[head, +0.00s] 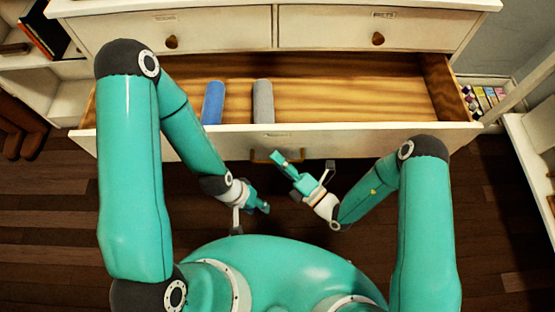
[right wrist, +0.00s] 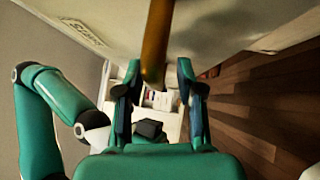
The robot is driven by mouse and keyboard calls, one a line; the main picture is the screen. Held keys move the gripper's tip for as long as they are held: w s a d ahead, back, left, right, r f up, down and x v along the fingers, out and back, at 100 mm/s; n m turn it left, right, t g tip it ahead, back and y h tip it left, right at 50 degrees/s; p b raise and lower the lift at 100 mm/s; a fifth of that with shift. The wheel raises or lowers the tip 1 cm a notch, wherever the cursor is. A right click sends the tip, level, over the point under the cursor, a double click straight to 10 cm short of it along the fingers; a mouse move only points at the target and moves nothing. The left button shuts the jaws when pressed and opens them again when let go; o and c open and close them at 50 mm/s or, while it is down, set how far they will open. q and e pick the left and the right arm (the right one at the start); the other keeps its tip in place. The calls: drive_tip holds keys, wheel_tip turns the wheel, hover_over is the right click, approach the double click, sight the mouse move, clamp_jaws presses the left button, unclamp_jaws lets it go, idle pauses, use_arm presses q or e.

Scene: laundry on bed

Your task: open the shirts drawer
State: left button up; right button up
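The wide lower drawer (head: 350,139) of the white dresser stands pulled out, with its wooden inside showing. A blue roll (head: 213,103) and a grey roll (head: 263,102) lie in its left half. Its label plate (head: 270,135) also shows in the right wrist view (right wrist: 82,33), too blurred for me to read surely. The brown bar handle (right wrist: 157,45) is on the drawer front. My right gripper (head: 304,163) is at the handle, its fingers apart with the bar seen between them, a gap on each side. My left gripper (head: 250,216) is empty, fingers apart, below and left of the handle.
Two shut upper drawers with round knobs (head: 171,42) (head: 378,39) are above the open drawer. White shelves stand left (head: 45,98) and right (head: 522,135). Small colourful items (head: 485,97) are beside the dresser. Dark wooden floor (head: 50,210) is clear around me.

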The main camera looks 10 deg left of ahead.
drive_tip(key=v, duration=1.2)
idle(0.4)
